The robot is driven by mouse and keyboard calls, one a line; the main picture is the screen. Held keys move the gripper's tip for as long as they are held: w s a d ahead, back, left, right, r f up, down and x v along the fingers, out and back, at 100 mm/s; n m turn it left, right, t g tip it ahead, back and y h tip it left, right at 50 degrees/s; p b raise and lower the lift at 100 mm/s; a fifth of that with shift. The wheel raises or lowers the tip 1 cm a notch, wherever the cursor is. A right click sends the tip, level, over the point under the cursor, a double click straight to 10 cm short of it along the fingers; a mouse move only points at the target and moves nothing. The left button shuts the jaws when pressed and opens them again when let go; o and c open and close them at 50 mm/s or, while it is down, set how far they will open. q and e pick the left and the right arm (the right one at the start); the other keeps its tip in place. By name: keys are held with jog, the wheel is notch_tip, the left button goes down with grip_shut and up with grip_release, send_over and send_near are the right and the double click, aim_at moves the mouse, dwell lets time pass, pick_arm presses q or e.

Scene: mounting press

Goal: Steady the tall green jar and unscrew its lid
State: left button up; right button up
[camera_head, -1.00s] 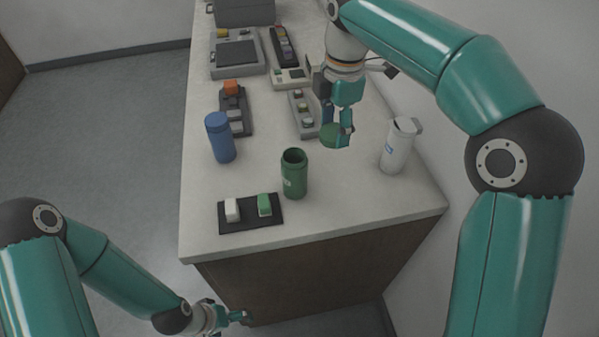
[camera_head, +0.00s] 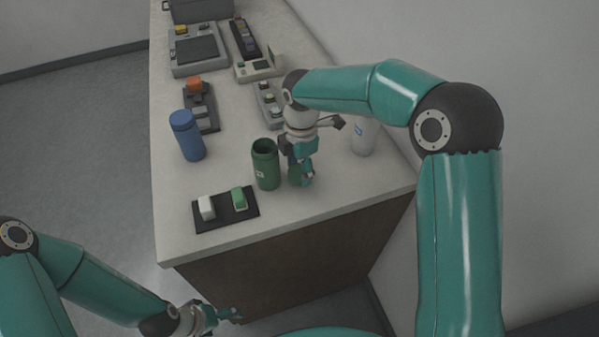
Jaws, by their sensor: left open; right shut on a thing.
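The tall green jar (camera_head: 265,170) stands upright on the counter with its mouth open and dark inside. Its green lid (camera_head: 295,175) is off, just right of the jar, partly hidden by my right gripper. My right gripper (camera_head: 303,178) is shut on the lid and points down, low over the counter; I cannot tell whether the lid touches the surface. My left gripper (camera_head: 232,315) is open and empty, in front of the counter and below its top, well away from the jar.
A blue jar (camera_head: 187,136) stands left of the green one. A white jar (camera_head: 363,138) stands behind my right arm. Several devices (camera_head: 198,52) fill the far counter.

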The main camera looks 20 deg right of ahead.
jog(key=shift+f, duration=1.2)
jog(key=shift+f, duration=0.1)
jog(key=o, duration=1.3)
